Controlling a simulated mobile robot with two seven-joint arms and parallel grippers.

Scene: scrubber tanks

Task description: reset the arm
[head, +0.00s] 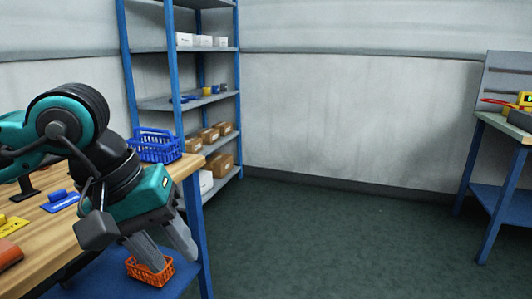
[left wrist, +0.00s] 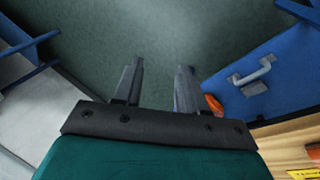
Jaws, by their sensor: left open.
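My left arm comes in from the left in the head view, teal and black, bent over the corner of the wooden workbench (head: 50,235). Its gripper (head: 165,258) points downward just past the bench edge, in front of an orange basket (head: 150,271) on the lower blue shelf. In the left wrist view the left gripper (left wrist: 158,82) has its two fingers apart, with only dark green floor between them. Nothing is held. My right gripper is in neither view.
A blue basket (head: 154,146) stands at the bench's back corner. A blue shelf rack (head: 130,90) with boxes stands behind it. A second bench (head: 490,124) is at the far right. The green floor (head: 330,245) between is clear. A blue panel with a handle (left wrist: 250,75) shows in the wrist view.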

